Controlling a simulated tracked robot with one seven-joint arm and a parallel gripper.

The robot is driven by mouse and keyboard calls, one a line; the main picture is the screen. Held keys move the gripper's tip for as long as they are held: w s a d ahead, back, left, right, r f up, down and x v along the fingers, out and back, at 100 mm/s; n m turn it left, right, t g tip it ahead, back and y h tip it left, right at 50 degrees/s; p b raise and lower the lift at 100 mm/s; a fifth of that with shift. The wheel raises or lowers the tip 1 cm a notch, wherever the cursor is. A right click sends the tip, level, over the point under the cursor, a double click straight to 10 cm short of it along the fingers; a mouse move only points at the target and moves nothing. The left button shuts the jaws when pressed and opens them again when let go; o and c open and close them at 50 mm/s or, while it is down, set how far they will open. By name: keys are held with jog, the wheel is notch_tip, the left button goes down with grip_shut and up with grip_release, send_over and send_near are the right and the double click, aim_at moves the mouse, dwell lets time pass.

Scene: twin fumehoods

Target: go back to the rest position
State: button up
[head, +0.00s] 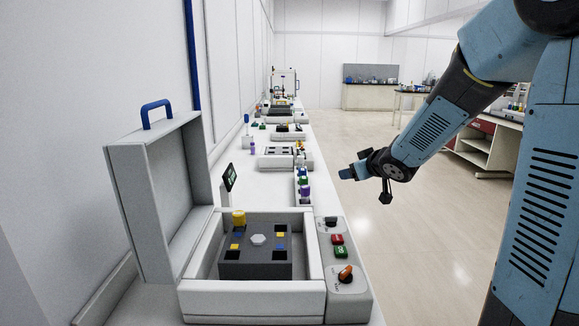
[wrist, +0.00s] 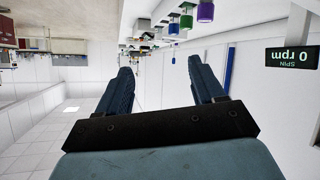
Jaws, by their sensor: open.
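My gripper (head: 345,173) is at the end of my blue arm, in the air over the aisle to the right of the long white bench (head: 222,173) in the head view. In the wrist view my gripper (wrist: 163,82) shows two dark fingers spread apart with nothing between them. The wrist picture is turned upside down, with the bench side at the top. No object touches the fingers.
A grey box with its lid open (head: 160,190) stands at the near end of the bench, with a dark block (head: 255,270) inside. A button panel (head: 345,285) is on its right. Small coloured vials (head: 304,190) stand behind. The floor (head: 420,250) is clear.

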jog(key=s+d+r+m+g+h, duration=0.1)
jog(key=s+d+r+m+h, duration=0.15)
jog(key=s, duration=0.55)
jog(key=s+d+r+m+g+h, duration=0.1)
jog(key=s+d+r+m+h, duration=0.2)
jog(key=s, duration=0.5)
jog(key=s+a+g+y, duration=0.2)
jog(key=s+g, duration=0.2)
jog(key=s, duration=1.5)
jog(key=shift+f+m, duration=0.35)
jog(key=shift+f, duration=0.1)
